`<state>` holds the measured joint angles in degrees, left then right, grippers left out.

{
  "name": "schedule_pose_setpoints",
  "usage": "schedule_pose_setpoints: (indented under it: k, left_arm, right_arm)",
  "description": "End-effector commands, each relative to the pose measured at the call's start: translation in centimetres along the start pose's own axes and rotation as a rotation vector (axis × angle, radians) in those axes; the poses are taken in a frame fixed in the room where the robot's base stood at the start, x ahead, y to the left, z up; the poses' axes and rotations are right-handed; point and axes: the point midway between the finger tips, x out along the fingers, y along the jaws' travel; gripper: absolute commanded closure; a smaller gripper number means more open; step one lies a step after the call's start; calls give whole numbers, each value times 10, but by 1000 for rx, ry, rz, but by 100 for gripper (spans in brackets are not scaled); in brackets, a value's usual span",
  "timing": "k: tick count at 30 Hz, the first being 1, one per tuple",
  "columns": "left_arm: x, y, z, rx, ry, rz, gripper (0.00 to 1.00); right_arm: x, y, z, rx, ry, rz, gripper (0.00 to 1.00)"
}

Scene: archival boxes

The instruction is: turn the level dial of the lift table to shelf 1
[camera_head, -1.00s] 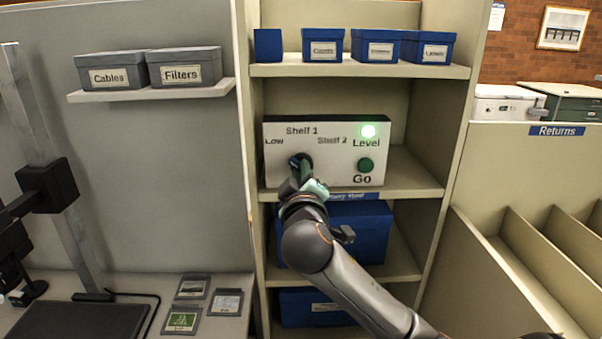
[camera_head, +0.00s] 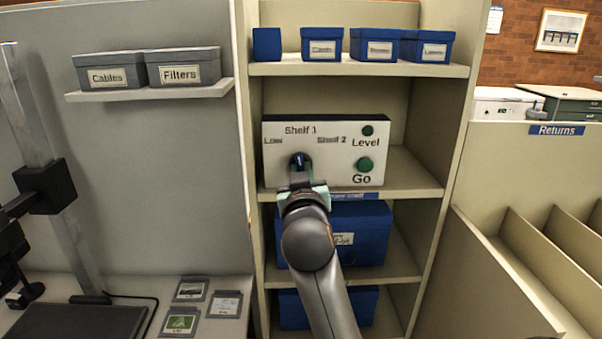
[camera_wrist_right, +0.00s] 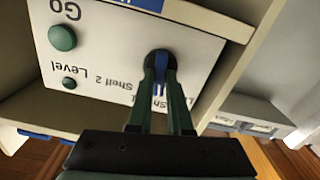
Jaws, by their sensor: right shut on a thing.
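The lift table's white control panel (camera_head: 325,178) stands in the middle shelf bay. Its dial (camera_head: 299,158) sits on the left side, directly under the "Shelf 1" label (camera_head: 300,131). "Low" is printed to the left and "Shelf 2" to the right. My right gripper (camera_head: 300,170) is at the dial, its fingers shut on the dial's blue bar (camera_wrist_right: 160,70), one on each side in the right wrist view. The bar looks about upright, in line with "Shelf 1"; the fingers partly hide it. The Level lamp (camera_head: 367,130) is dark. My left gripper is not seen.
The green Go button (camera_head: 365,164) is right of the dial. Blue boxes stand on the shelf above (camera_head: 375,45) and below the panel (camera_head: 360,232). The shelf's right upright (camera_head: 452,130) is beside the bay. A bin labelled "Returns" (camera_head: 556,130) is at the right.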

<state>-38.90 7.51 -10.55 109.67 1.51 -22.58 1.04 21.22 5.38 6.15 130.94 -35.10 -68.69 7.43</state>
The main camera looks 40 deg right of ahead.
Motion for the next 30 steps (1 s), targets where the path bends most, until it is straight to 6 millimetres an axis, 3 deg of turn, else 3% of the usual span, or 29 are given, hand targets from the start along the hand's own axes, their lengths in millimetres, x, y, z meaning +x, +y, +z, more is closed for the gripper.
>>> schedule_pose_setpoints:
  k: [10,27,28,30]
  left_arm:
    - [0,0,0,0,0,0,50]
    - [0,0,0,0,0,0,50]
    - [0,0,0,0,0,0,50]
    - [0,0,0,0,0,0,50]
  right_arm:
    - [0,1,-2,153,5,1,100]
    - [0,2,-3,181,8,1,100]
    - [0,2,-3,180,9,1,79]
    - [0,2,-3,180,7,1,71]
